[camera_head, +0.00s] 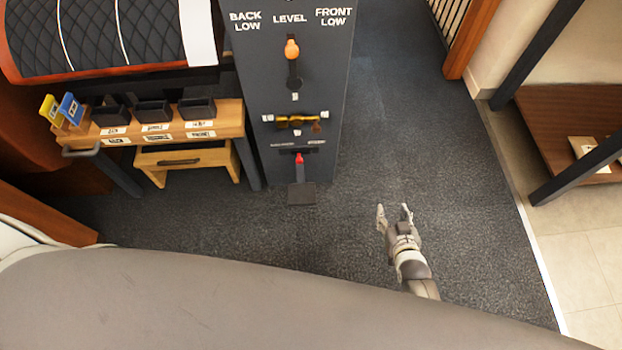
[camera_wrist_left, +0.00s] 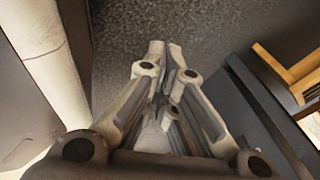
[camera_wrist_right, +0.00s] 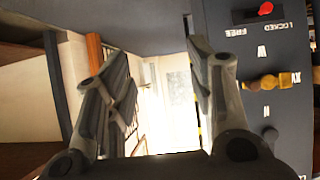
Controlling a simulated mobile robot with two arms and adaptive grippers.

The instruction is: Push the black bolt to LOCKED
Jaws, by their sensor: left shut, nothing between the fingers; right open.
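The dark grey panel (camera_head: 262,100) stands upright in the middle of the head view. Low on its face is a black bolt bar (camera_head: 312,150) with a red knob (camera_head: 299,158) near its middle. I cannot tell the bolt's exact setting. My right gripper (camera_head: 395,212) is open and empty, right of the panel and apart from it; its fingers show in its wrist view (camera_wrist_right: 155,75). My left gripper (camera_wrist_left: 165,60) is shut and empty, outside the head view.
An orange knob (camera_head: 292,48) and a brass piece (camera_head: 297,121) sit higher on the panel. A wooden bench (camera_head: 215,128) with several black bins stands left. A dark plate (camera_head: 301,194) juts at the panel's foot. Carpet (camera_head: 440,160) to the right is clear.

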